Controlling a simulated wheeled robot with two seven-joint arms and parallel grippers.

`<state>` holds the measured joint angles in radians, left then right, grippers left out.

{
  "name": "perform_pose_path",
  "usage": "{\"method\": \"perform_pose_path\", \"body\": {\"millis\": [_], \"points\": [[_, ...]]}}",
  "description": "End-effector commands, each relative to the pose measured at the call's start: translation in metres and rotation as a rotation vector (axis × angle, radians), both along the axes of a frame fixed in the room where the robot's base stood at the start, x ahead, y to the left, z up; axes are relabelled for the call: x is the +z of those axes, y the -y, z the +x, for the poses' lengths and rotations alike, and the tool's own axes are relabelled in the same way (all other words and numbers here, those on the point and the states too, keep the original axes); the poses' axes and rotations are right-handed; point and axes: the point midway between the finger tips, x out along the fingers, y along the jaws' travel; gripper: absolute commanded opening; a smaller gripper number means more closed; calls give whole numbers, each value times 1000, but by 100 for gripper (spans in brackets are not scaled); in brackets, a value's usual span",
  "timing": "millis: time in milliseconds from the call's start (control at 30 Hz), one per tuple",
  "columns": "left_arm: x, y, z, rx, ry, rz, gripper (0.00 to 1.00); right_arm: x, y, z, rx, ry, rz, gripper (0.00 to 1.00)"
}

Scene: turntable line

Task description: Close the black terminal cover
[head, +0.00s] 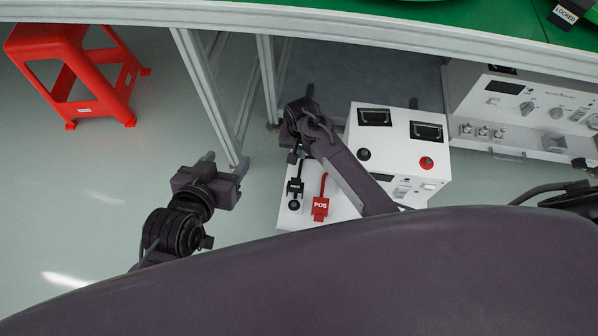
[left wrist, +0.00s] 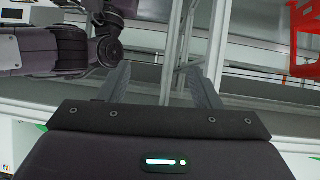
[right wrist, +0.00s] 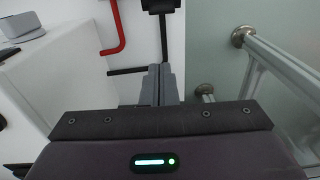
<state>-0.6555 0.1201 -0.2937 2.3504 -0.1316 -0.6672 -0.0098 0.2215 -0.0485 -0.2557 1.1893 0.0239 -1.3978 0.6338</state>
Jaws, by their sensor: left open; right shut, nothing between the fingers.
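The black terminal cover (head: 294,187), labelled NEG, is on the front of the white box. Its thin bent handle rises above it, and a round black terminal (head: 293,205) shows uncovered just below. In the right wrist view the black handle (right wrist: 127,71) bends sideways just beyond the fingertips. My right gripper (right wrist: 162,68) is shut and empty beside this handle; I cannot tell whether they touch. In the head view my right arm partly hides the box. My left gripper (head: 225,161) is open and empty, left of the box over the floor.
A red POS cover (head: 320,208) with a red handle (right wrist: 122,30) is close beside the black one. The green-topped table (head: 400,22) overhangs behind, with metal legs (head: 210,85) between the box and a red stool (head: 75,70). Another instrument (head: 520,105) stands at the right.

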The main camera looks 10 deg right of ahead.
Motion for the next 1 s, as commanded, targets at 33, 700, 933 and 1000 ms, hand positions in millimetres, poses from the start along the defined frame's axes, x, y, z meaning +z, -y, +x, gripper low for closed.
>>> {"method": "perform_pose_path", "body": {"millis": [33, 700, 933, 1000], "points": [[8, 1, 6, 4, 44, -18, 58, -4, 0, 0, 0, 0, 0, 0], [148, 3, 45, 39, 655, -267, 58, -44, 0, 1, 2, -1, 0, 0], [197, -3, 38, 47, 872, -357, 58, -57, 0, 1, 1, 0, 0, 0], [212, -6, 34, 48, 938, -385, 58, -60, 0, 1, 1, 0, 0, 0]]}}
